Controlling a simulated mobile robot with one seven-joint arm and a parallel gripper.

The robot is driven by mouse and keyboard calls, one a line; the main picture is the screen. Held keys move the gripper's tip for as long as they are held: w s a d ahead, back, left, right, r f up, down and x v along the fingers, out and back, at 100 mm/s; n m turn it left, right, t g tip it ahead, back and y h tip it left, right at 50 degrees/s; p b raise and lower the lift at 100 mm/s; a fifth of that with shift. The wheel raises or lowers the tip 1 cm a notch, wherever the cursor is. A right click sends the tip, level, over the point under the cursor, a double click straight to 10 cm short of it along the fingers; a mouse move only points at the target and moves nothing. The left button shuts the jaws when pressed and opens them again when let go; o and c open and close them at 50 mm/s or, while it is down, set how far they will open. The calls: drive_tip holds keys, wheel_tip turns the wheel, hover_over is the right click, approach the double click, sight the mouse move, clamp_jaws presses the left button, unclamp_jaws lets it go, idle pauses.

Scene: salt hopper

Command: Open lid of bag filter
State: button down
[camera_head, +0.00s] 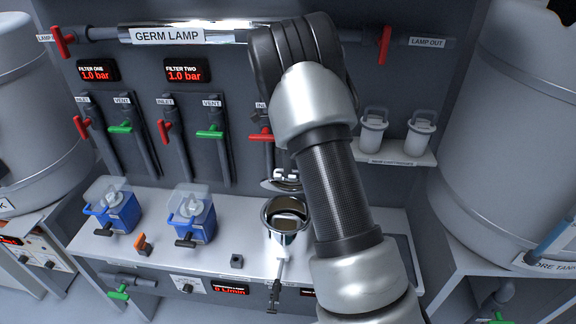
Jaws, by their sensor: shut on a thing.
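The bag filter (291,238) is a shiny metal pot on the white bench, right of its middle. Its round mouth shows a bright rim with a dark inside. A metal, disc-like piece (281,184) with pale markings stands just behind and above the rim, partly covered by my arm. It looks like the lid raised at the back, but its hinge and right side are hidden. My arm crosses in front, from the bottom right up to a dark joint near the lamp. My gripper is hidden behind the arm, so its fingers and any contact with the lid do not show.
Two blue filter units (112,212) (191,220) with clear covers stand left on the bench. A small orange valve (142,244) and a dark knob (237,261) are near the front. Red and green valve handles line the back panel. Two white canisters (373,132) (420,135) sit on a right shelf.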

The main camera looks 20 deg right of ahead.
drive_tip(key=shift+s+f, duration=0.1)
drive_tip(key=shift+f, duration=0.3)
drive_tip(key=c, duration=2.2)
unclamp_jaws()
drive_tip(key=o, duration=0.4)
drive_tip(key=shift+w+d, duration=0.1)
drive_tip(key=shift+w, duration=0.1)
drive_tip(key=shift+c, duration=0.2)
wheel_tip(320, 180, up, 18)
drive_tip(key=s, duration=0.1)
drive_tip(key=shift+a+f, duration=0.2)
drive_tip(key=shift+a, duration=0.05)
